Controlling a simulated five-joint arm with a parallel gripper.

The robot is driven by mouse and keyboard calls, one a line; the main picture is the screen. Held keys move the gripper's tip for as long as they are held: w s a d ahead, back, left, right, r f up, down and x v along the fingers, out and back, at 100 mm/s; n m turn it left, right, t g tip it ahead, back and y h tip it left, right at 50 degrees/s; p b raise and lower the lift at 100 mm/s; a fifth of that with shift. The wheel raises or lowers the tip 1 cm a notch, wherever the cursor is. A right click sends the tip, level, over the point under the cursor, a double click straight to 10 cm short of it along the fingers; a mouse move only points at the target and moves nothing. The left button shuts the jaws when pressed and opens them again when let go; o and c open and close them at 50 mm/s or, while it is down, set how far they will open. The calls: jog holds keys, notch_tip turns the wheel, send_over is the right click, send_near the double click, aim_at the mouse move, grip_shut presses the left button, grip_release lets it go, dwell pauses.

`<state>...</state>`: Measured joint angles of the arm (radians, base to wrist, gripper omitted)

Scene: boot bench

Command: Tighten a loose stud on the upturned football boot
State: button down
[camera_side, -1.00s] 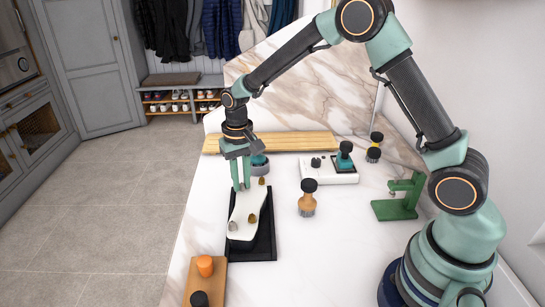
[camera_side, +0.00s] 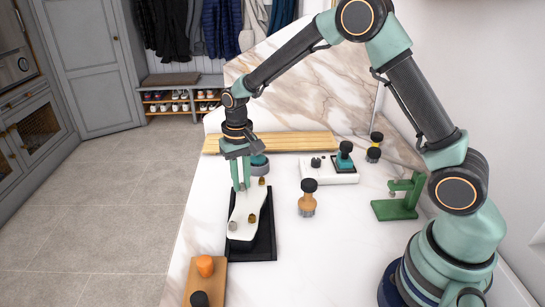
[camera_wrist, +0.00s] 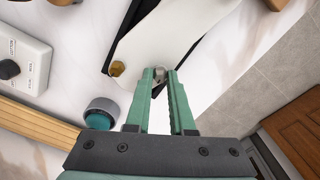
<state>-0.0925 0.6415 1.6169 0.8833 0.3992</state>
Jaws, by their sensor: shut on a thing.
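The upturned boot (camera_side: 244,207) lies with its white sole up in a black tray (camera_side: 265,240); the sole also shows in the wrist view (camera_wrist: 175,35). My gripper (camera_side: 241,187) points down at the sole's far end. In the wrist view its green fingertips (camera_wrist: 160,76) are shut on a silvery stud (camera_wrist: 160,72). A brass-coloured stud (camera_wrist: 117,68) stands beside it, apart from the fingers; it shows in the side view (camera_side: 262,182) too. More studs (camera_side: 252,218) stand on the near part of the sole. The held stud's base is hard to see.
A grey-and-teal round item (camera_wrist: 100,112) stands close to the gripper. A white control box (camera_side: 330,172), a wooden-handled brush (camera_side: 308,198) and a green stand (camera_side: 400,198) are to the right. A wooden board (camera_side: 205,285) with an orange item is in front. Bare counter lies between.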

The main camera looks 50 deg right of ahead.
aim_at(242, 184)
jog(key=c, duration=0.8)
grip_release()
jog(key=shift+o, duration=0.2)
notch_tip(242, 184, up, 12)
